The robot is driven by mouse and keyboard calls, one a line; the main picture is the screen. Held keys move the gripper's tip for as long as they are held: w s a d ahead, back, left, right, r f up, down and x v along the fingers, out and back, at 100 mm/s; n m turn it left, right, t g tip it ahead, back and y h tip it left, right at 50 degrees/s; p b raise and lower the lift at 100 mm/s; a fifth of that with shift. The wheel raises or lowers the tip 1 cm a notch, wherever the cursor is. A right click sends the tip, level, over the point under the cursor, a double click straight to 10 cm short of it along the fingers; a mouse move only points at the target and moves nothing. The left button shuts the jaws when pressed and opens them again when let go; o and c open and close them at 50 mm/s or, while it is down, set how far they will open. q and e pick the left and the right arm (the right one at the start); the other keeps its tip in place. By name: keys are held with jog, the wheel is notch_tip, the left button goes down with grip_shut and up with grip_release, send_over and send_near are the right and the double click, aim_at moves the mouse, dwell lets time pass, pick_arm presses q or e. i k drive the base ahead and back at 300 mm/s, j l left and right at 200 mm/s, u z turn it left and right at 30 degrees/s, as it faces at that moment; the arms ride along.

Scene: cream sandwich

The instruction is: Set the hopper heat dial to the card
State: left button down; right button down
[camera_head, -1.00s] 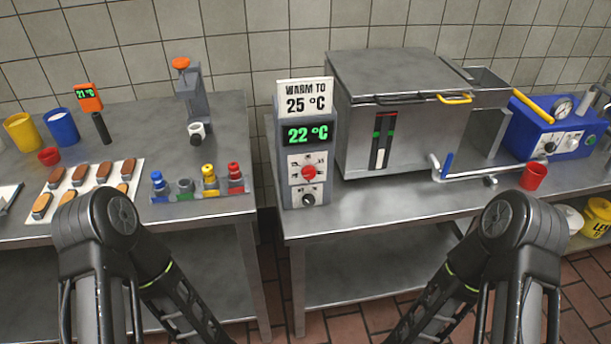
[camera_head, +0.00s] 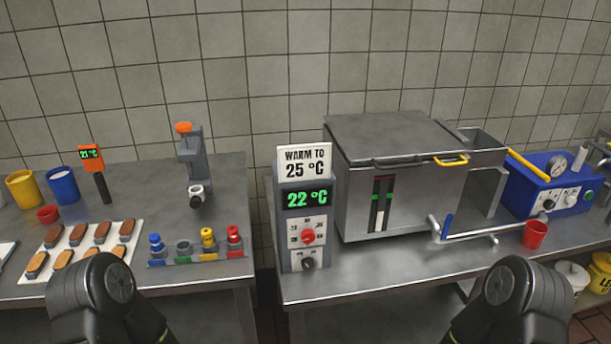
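A white card (camera_head: 304,161) reading "WARM TO 25 °C" stands on top of the grey control box (camera_head: 284,226), left of the steel hopper (camera_head: 350,205). Below the card, a display (camera_head: 306,197) shows 22 °C in green. Under it is a red dial (camera_head: 308,237) with marks around it, too small to read surely. A black knob (camera_head: 308,263) sits below the red dial. My two arms show only as dark joints at the bottom left and bottom right. Both grippers are out of view, and nothing touches the dial.
The left table holds a tray of brown bars (camera_head: 137,226), a rack of coloured nozzles (camera_head: 197,257), an orange thermometer (camera_head: 91,153) and a dispenser stand (camera_head: 195,160). Right of the hopper are a blue machine (camera_head: 535,190) and a red cup (camera_head: 534,234). A gap separates the tables.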

aim_at(307, 235)
jog(key=k+l+z, duration=0.15)
jog(key=z, duration=0.15)
jog(key=l+z, duration=0.3)
jog(key=k+l+z, duration=0.1)
jog(key=l+z, duration=0.15)
jog(key=l, duration=0.2)
